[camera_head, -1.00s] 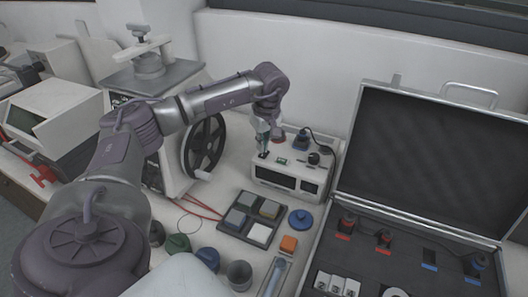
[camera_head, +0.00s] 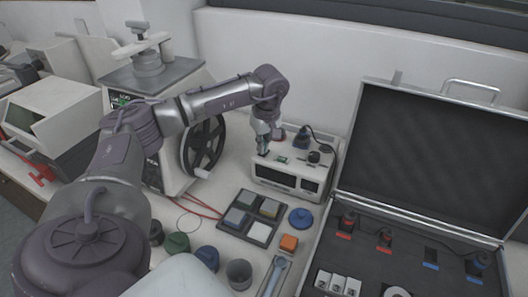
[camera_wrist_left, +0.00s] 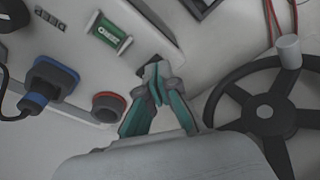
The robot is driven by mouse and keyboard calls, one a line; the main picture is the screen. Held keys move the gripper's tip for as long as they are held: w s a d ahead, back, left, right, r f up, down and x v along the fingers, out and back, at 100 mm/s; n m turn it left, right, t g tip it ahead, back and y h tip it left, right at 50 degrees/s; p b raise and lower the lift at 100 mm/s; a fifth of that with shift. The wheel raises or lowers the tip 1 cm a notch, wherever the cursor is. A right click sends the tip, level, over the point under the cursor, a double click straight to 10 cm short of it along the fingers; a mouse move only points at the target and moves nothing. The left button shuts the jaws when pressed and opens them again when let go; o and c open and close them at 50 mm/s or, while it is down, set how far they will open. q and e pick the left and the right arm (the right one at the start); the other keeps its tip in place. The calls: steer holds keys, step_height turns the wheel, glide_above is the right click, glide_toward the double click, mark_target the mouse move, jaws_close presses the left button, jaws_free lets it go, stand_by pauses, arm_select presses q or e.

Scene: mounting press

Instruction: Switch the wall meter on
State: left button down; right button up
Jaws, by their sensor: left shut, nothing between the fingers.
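The meter is a white box (camera_head: 262,176) against the wall, with dark display windows (camera_head: 289,181) on its front. Its top carries a green-marked part, a black knob (camera_head: 314,157) and a blue plug. In the left wrist view the meter's white face (camera_wrist_left: 78,62) shows the green part (camera_wrist_left: 111,35), the blue plug (camera_wrist_left: 45,82) and a red-ringed socket (camera_wrist_left: 108,106). My left gripper (camera_head: 263,151) is shut and empty, pointing down at the meter's left top edge. In the left wrist view its fingertips (camera_wrist_left: 157,72) are beside a small dark part at that edge; contact is unclear.
A press with a black handwheel (camera_head: 205,146) stands left of the meter. In front lie a tray of square blocks (camera_head: 262,215), a blue knob-topped disc (camera_head: 301,217) and an orange block (camera_head: 289,243). An open case (camera_head: 345,150) fills the right side.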

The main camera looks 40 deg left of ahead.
arm_select(q)
steer(key=shift+f, duration=0.45)
steer(key=shift+r+p, duration=2.55)
steer(key=shift+r, duration=1.05)
steer(key=shift+f, duration=0.1)
